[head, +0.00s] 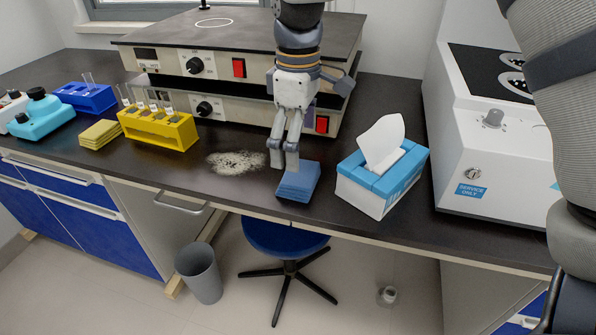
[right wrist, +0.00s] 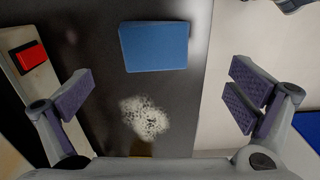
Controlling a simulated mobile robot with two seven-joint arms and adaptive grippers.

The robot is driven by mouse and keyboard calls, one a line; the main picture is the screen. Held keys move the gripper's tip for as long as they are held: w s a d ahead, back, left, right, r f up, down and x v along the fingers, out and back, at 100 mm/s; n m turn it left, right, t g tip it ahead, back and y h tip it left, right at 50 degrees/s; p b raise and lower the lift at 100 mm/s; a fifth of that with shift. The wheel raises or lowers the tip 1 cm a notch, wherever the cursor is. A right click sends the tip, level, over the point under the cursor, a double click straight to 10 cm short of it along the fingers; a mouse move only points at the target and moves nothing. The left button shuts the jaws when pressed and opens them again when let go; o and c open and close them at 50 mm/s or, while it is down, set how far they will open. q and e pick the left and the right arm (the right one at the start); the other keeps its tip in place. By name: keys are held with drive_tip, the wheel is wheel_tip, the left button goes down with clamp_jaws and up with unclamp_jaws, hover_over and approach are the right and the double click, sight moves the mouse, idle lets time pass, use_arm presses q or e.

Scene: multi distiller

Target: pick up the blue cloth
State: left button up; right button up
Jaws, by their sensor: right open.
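The blue cloth (head: 300,183) is a folded stack lying near the front edge of the dark bench in the head view. It also shows as a flat blue rectangle (right wrist: 155,46) in the upper middle of the right wrist view. My right gripper (head: 283,160) points down just left of and behind the cloth, close to it. In the right wrist view its two fingers (right wrist: 162,95) are spread wide with nothing between them, and the cloth lies beyond them. My left gripper is not in view.
A white powder spill (head: 236,162) lies left of the cloth. A blue-and-white tissue box (head: 362,194) stands close on its right. Hotplate units (head: 230,65) stand behind the gripper. A yellow tube rack (head: 160,130) and a yellow sponge stack (head: 100,134) are further left.

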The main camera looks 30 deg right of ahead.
sight(299, 172)
drive_tip(key=f, duration=0.8)
drive_tip(key=shift+w+d, duration=0.25)
drive_tip(key=c, duration=1.2)
